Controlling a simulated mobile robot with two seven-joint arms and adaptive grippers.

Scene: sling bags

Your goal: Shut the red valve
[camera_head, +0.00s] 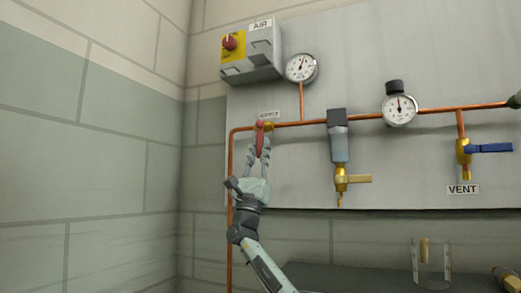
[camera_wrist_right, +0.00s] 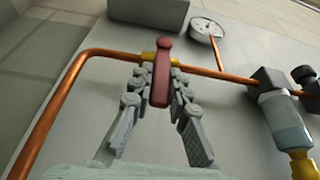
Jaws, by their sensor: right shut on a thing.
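The red valve handle (camera_head: 260,138) sits on a brass body on the copper pipe, below a small label at the upper left of the panel. The handle hangs down, across the pipe. My right gripper (camera_head: 259,156) reaches up from below, with its fingers on both sides of the handle. In the right wrist view the red handle (camera_wrist_right: 161,72) stands between the two fingers (camera_wrist_right: 160,95), which are shut on it. The brass body (camera_wrist_right: 149,57) shows behind the handle. My left gripper is in neither view.
The copper pipe (camera_head: 355,117) runs right past two gauges, a grey filter unit (camera_head: 338,143) and a blue vent handle (camera_head: 491,148). A grey AIR box (camera_head: 261,64) with a red knob hangs above. A dark surface (camera_head: 370,277) lies below. The left wall is bare.

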